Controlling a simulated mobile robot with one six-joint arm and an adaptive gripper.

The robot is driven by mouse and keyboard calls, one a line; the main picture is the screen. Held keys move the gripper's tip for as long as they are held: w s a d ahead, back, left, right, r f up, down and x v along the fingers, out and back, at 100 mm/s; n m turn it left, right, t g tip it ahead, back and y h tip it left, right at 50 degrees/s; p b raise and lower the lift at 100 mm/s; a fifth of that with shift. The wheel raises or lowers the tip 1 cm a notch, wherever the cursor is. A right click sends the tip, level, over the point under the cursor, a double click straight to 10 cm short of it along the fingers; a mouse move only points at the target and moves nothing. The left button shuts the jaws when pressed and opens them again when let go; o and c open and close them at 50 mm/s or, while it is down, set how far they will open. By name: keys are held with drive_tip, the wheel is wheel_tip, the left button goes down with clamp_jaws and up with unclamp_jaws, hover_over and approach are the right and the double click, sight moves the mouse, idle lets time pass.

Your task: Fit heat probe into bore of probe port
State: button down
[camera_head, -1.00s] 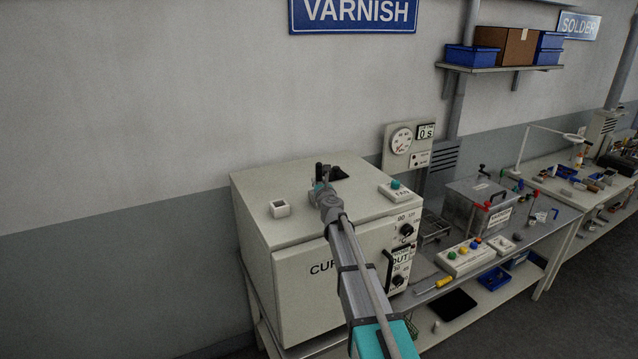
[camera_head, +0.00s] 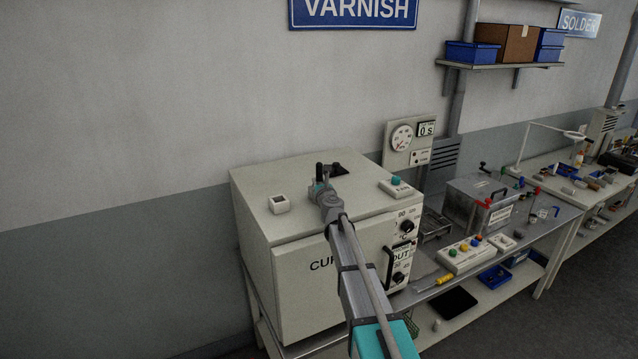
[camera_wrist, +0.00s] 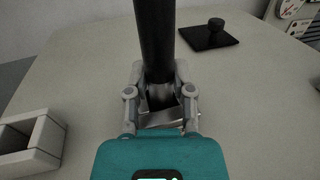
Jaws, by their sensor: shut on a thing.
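My gripper (camera_wrist: 160,98) is shut on a dark, upright rod, which I take to be the heat probe (camera_wrist: 154,40). Its upper part rises out of the top of the wrist view, and its lower end is hidden between the fingers. In the head view my gripper (camera_head: 321,184) and the probe (camera_head: 319,171) are over the top of the cream oven. A white block with a square opening (camera_wrist: 38,150) is to the left of my gripper, apart from it; it also shows in the head view (camera_head: 279,205). I cannot tell whether it is the probe port.
A black plate with a knob (camera_wrist: 208,38) lies behind my gripper on the oven top (camera_wrist: 85,75). A small box with a teal button (camera_head: 395,187) is at the right edge. A dial panel (camera_head: 408,142) hangs on the wall.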

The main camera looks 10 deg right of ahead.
drive_tip(key=shift+f+b, duration=0.95)
drive_tip(key=shift+f, duration=0.1)
drive_tip(key=shift+c, duration=2)
unclamp_jaws()
drive_tip(key=shift+r, duration=0.1)
drive_tip(key=shift+s, duration=0.1)
